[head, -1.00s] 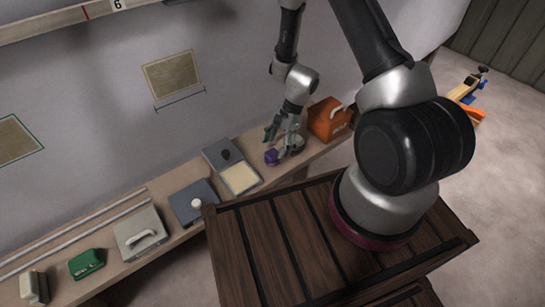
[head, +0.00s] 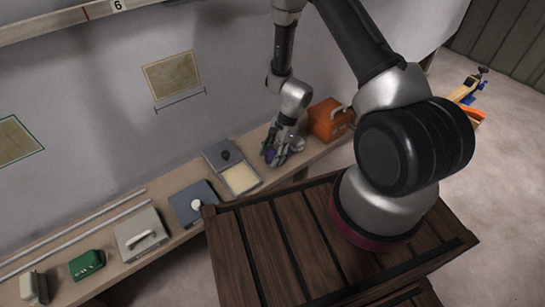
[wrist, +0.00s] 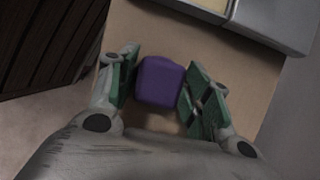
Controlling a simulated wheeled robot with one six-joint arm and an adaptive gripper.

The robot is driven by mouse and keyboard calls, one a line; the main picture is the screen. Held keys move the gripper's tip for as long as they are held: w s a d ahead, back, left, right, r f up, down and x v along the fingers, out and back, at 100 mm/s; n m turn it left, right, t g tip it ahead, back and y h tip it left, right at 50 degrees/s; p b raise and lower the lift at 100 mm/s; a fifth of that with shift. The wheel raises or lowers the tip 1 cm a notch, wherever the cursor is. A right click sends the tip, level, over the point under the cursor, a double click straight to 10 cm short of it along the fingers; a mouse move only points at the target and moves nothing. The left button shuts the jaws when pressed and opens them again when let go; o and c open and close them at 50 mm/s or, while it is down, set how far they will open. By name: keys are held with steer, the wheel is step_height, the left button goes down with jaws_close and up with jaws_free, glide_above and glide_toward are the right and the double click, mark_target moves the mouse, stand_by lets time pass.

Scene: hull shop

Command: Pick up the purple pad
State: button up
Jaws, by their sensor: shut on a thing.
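The purple pad (wrist: 160,82) is a small rounded block, seen between my two green-padded fingers in the wrist view. My gripper (wrist: 158,90) is shut on it, with a finger on either side. In the head view my gripper (head: 274,158) is low over the bench, and only a bit of the purple pad (head: 270,155) shows between the fingers. I cannot tell whether the pad still touches the bench.
The narrow wooden bench (head: 170,244) runs along the wall. Left of my gripper is an open case (head: 253,187) with a cream inside; right of it is an orange box (head: 326,121). A grey-blue box (head: 183,210), a grey handled case (head: 129,246) and a green item (head: 87,264) stand further left.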

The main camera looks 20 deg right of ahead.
mark_target(273, 155)
steer(key=shift+r, duration=0.1)
step_height(273, 155, up, 10)
steer(key=shift+f, duration=0.1)
steer(key=shift+s+a+r+n+g, duration=0.15)
steer(key=shift+s+r+n+g, duration=0.25)
steer(key=shift+n, duration=0.4)
steer(key=w+d+r+n+g+h, duration=0.2)
steer(key=w+d+r+n+h, duration=0.2)
steer(key=w+d+r+n, duration=0.4)
steer(key=w+r+n, duration=0.1)
steer(key=n, duration=0.3)
steer(key=shift+w+d+r+n+g+h, duration=0.15)
steer(key=shift+d+n+g+h, duration=0.15)
steer(key=shift+n, duration=0.1)
